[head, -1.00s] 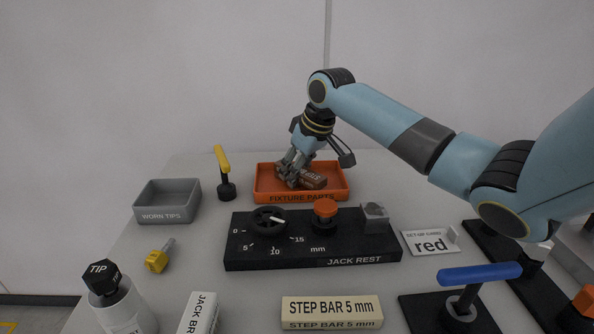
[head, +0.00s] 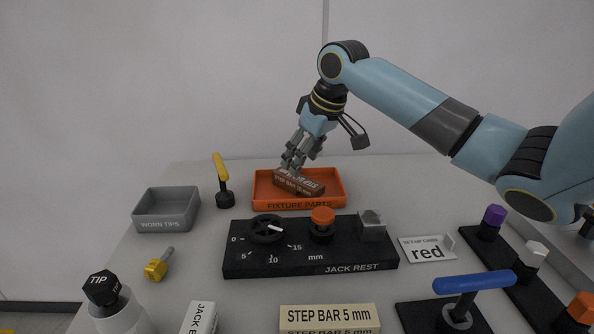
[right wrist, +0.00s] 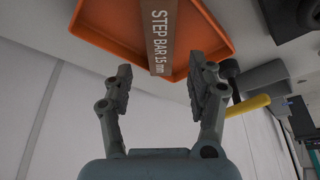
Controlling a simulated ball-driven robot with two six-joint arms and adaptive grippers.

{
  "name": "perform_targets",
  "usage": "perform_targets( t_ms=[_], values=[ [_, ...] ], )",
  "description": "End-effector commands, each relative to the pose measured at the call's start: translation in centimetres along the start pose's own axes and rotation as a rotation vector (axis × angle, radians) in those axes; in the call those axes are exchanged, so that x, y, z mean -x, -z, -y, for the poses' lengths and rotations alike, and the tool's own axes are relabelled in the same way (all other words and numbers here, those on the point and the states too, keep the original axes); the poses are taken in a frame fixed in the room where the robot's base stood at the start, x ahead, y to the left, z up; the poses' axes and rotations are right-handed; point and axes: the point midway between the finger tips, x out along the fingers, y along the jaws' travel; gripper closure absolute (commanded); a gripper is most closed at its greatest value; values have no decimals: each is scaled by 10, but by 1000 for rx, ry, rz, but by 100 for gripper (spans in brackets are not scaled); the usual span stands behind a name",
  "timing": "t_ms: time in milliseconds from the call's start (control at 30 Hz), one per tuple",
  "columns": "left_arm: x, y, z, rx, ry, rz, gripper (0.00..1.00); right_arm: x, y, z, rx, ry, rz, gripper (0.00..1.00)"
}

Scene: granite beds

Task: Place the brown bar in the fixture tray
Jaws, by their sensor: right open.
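The brown bar (head: 299,183), marked as a step bar, lies in the orange fixture parts tray (head: 328,203) at the back of the table. In the right wrist view the bar (right wrist: 161,38) reads "STEP BAR 15 mm" and lies over the floor of the tray (right wrist: 205,45), its near end reaching the tray's edge. My right gripper (head: 287,166) is just above the bar. In the right wrist view its fingers (right wrist: 158,88) are spread apart with nothing between them. My left gripper is not in view.
A grey worn tips tray (head: 167,223) and a yellow-handled clamp (head: 221,180) stand left of the orange tray. The black jack rest (head: 310,261) with its dial and orange knob is in front. A cream 5 mm step bar (head: 328,315) lies nearer.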

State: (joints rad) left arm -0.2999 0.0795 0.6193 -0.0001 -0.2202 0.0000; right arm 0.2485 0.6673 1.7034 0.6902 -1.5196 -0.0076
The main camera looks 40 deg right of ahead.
Motion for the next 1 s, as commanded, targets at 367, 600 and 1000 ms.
perform_targets(
  t_ms=[367,600,1000],
  values=[
    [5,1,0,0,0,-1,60,52,0,0,0,0,1,43],
    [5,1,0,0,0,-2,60,53,0,0,-1,1,1,43],
    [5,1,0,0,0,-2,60,53,0,0,-1,1,0,43]
  ],
)
